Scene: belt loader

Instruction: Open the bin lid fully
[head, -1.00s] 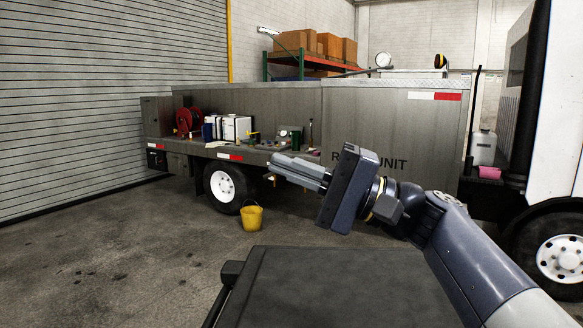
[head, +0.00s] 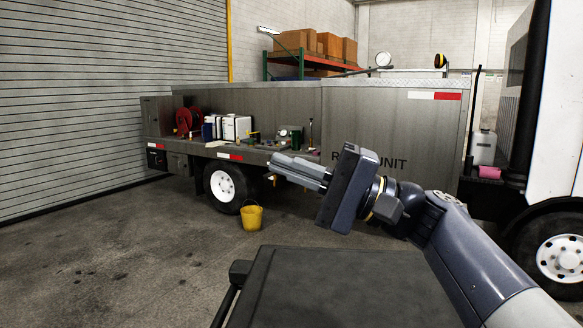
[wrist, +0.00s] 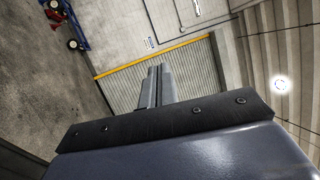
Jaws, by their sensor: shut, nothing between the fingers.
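A dark, flat, lid-like panel (head: 335,290) fills the bottom middle of the head view, with a rounded fitting and a bar at its left edge. It looks like the closed bin lid, but its sides and front are cut off, so I cannot be sure. My gripper (head: 270,165) is shut and empty. It points left, above and beyond the panel's far edge, and does not appear to touch it. In the wrist view, the shut fingers (wrist: 156,84) point at a ribbed wall, and no lid is recognisable.
A grey service truck (head: 390,125) stands behind, with tools and containers on its side shelf. A yellow bucket (head: 251,217) stands on the floor by its rear wheel. Shelving with cardboard boxes (head: 297,40) is farther back. The concrete floor at left (head: 100,250) is clear.

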